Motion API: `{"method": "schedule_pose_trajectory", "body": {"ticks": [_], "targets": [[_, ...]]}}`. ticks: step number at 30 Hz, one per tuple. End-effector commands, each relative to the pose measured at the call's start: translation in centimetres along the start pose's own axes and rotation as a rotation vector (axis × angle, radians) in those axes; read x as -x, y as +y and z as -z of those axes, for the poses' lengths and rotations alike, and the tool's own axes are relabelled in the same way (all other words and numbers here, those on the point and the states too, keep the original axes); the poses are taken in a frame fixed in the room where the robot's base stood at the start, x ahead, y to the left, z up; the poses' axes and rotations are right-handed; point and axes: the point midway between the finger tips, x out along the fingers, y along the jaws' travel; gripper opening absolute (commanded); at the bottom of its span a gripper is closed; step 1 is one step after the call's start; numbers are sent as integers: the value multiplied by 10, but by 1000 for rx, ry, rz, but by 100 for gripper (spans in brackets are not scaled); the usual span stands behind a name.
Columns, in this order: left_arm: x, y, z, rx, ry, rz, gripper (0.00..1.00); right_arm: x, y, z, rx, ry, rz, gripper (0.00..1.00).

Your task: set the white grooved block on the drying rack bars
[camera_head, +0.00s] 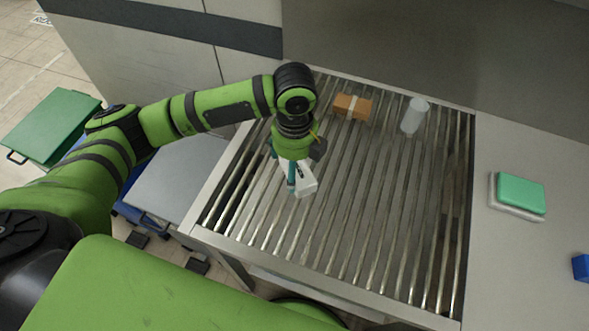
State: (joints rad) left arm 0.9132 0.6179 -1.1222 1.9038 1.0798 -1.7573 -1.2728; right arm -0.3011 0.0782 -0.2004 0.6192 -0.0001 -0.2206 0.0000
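The white grooved block (308,188) is over the left part of the drying rack bars (352,200), partly hidden by my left gripper. My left gripper (283,165) points down, with its teal fingers on either side of the block, and appears shut on it. A dark groove shows in the block's upper face. I cannot tell whether the block touches the bars or hangs just above them. My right gripper is not in view.
An orange-brown box (352,107) and a translucent cup (414,115) stand at the rack's far end. On the right counter (520,270) are a green pad on a white base (521,194) and a blue cube (581,267). The rack's middle and front are clear.

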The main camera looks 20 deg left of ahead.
Motion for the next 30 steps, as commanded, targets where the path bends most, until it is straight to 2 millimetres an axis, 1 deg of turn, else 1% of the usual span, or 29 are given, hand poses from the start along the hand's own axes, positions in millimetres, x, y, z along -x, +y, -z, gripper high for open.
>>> {"method": "schedule_pose_trajectory", "body": {"ticks": [1,6,9,13,18,30], "targets": [[11,-2,-1,-2,-3,6,92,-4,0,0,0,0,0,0],[48,-1,0,-2,-3,5,92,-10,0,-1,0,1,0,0],[67,-1,0,-1,-2,4,92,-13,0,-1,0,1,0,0],[85,-1,0,0,-1,1,92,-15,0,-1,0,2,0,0],[94,0,0,-1,1,-1,92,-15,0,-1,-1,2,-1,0],[95,0,0,0,1,-1,92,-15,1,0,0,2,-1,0]]}}
